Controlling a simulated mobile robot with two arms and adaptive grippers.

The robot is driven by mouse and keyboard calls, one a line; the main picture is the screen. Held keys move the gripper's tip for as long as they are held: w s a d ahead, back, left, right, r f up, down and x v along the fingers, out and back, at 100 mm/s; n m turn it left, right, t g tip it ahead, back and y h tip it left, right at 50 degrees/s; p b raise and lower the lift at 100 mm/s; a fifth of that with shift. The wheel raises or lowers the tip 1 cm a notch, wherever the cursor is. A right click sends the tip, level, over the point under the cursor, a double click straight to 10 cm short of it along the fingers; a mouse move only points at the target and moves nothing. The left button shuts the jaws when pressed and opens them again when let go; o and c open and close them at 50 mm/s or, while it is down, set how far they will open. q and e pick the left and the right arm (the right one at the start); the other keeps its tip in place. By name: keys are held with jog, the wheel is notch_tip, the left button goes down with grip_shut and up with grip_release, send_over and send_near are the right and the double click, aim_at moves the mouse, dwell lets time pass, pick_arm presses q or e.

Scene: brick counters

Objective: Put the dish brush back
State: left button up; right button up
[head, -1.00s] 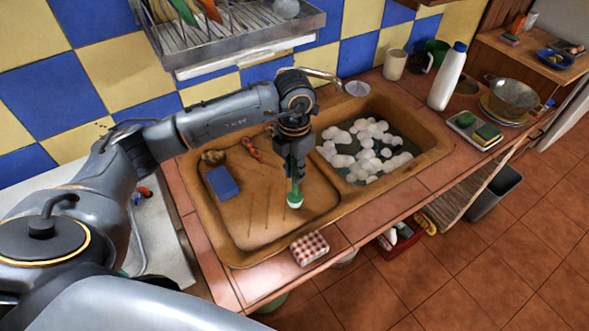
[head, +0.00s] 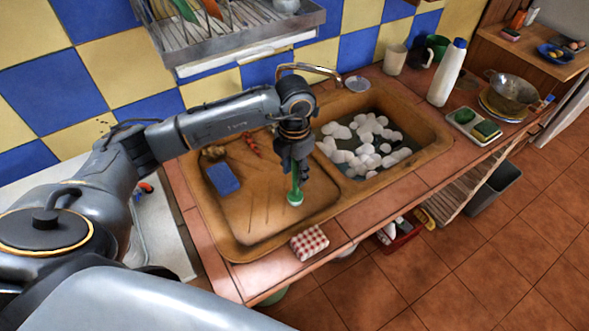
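The dish brush (head: 295,197) has a green handle and a rounded head, green with a pale underside. It hangs roughly upright, head down, over the left sink basin (head: 262,215). My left gripper (head: 294,165) is above it and appears shut on the green handle; the fingers hide the handle's upper part. I cannot tell whether the head touches the basin floor. My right gripper is not in view.
A blue sponge (head: 223,179) and a red item (head: 253,145) lie in the left basin. The right basin holds foam (head: 365,147). A tap (head: 312,68), mug (head: 395,62) and white bottle (head: 447,73) stand behind. A checked cloth (head: 309,242) lies in front. A dish rack (head: 235,30) hangs above.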

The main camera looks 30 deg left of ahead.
pick_arm(q)
jog(key=shift+r, duration=0.4)
notch_tip(320, 180, up, 11)
jog(key=b, duration=0.4)
jog(key=shift+f, duration=0.2)
jog(key=shift+r, duration=0.45)
jog(key=shift+f, duration=0.1)
